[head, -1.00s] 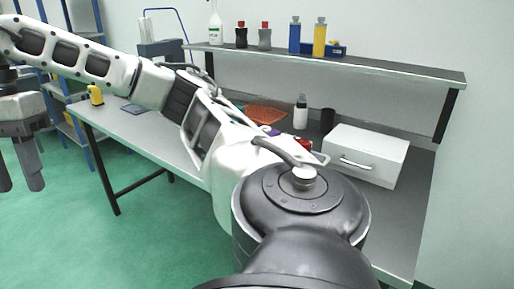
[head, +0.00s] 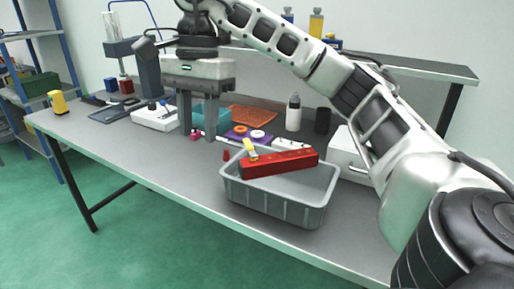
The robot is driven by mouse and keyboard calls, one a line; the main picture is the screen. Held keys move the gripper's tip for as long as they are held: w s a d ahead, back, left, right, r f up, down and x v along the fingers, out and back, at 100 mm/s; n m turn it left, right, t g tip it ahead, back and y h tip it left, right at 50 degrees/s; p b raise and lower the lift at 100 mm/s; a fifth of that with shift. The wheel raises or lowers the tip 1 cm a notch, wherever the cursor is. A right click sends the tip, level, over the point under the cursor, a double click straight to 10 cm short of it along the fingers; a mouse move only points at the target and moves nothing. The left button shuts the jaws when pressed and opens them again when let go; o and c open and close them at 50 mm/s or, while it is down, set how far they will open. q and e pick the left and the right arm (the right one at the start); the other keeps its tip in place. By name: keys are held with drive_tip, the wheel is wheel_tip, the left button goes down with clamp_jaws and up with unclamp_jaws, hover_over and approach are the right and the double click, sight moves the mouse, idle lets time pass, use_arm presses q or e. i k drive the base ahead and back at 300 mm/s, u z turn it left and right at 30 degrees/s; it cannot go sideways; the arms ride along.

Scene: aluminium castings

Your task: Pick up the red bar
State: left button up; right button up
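The red bar (head: 290,162) lies in a grey bin (head: 275,212) on the table, in the middle of the head view. It is tilted, and its upper part shows above the rim. A small yellow piece (head: 250,147) is at its left end; I cannot tell whether it is attached. My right gripper (head: 198,134) points down over the table, left of the bin and apart from the bar. My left gripper is out of view.
A white case (head: 349,149) stands right of the bin, partly behind my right arm. The table's front left is clear.

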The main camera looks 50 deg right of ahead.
sight(277, 163)
drive_tip(key=i, duration=1)
drive_tip(key=z, duration=1.55)
